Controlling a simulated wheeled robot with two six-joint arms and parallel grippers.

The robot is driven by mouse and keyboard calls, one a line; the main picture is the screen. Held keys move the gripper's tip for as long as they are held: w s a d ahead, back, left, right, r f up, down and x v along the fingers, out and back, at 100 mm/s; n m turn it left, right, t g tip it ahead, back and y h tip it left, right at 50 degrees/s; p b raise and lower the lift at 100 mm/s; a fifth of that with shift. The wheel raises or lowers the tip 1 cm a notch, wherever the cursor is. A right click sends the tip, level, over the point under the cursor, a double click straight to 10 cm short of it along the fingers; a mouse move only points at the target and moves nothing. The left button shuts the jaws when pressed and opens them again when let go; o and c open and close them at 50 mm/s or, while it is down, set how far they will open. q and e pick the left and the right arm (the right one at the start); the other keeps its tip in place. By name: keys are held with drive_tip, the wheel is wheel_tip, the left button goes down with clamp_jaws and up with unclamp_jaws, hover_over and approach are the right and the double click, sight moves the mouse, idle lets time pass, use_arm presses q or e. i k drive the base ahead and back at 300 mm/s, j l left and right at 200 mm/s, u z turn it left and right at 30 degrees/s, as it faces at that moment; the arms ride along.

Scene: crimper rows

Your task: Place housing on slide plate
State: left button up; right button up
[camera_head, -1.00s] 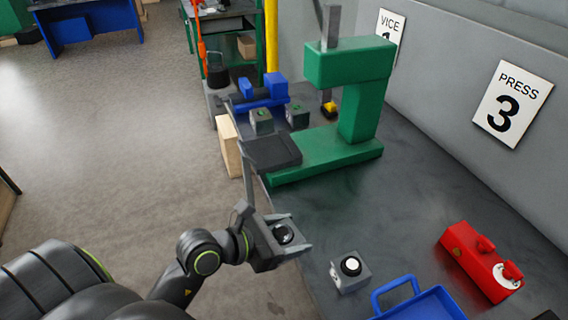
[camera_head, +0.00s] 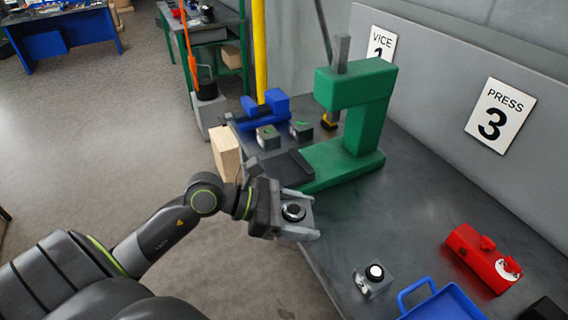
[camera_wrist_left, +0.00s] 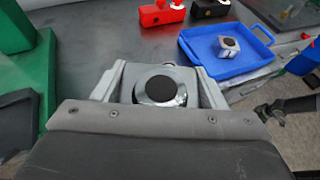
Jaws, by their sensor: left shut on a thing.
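My left gripper (camera_head: 308,214) is shut on a grey housing (camera_head: 294,212) with a dark round top and a shiny ring. The housing also shows between the fingers in the left wrist view (camera_wrist_left: 167,88). It is held upright at the bench edge, apart from the slide plate. The dark slide plate (camera_head: 287,168) lies at the front of the green press (camera_head: 352,110), beyond the gripper. In the wrist view a dark jointed part at the right edge may be my right arm; its jaws are unclear.
A second housing (camera_head: 373,280) stands on the bench beside a blue tray (camera_head: 447,303). A red fixture (camera_head: 482,258) lies farther right. Two small grey blocks (camera_head: 268,137) and a blue vice (camera_head: 265,110) are beyond the plate. Bare bench lies right of the gripper.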

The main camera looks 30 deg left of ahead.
sight(285, 168)
drive_tip(key=j+z, duration=0.4)
drive_tip(key=j, duration=0.55)
drive_tip(key=k+j+z, duration=0.1)
drive_tip(key=j+z, duration=0.35)
drive_tip(key=j, duration=0.5)
drive_tip(key=j+z, duration=0.2)
drive_tip(key=j, duration=0.3)
drive_tip(key=k+j+z, duration=0.2)
drive_tip(key=j, duration=0.3)
drive_tip(key=j+z, duration=0.2)
drive_tip(key=j, duration=0.3)
drive_tip(key=k+j+z, duration=0.2)
drive_tip(key=j, duration=0.25)
drive_tip(key=j+z, duration=0.25)
drive_tip(key=j, duration=0.35)
drive_tip(key=k+j+z, duration=0.2)
drive_tip(key=j, duration=0.35)
drive_tip(key=i+l, duration=0.4)
drive_tip(key=l+z, duration=0.05)
drive_tip(key=l, duration=0.1)
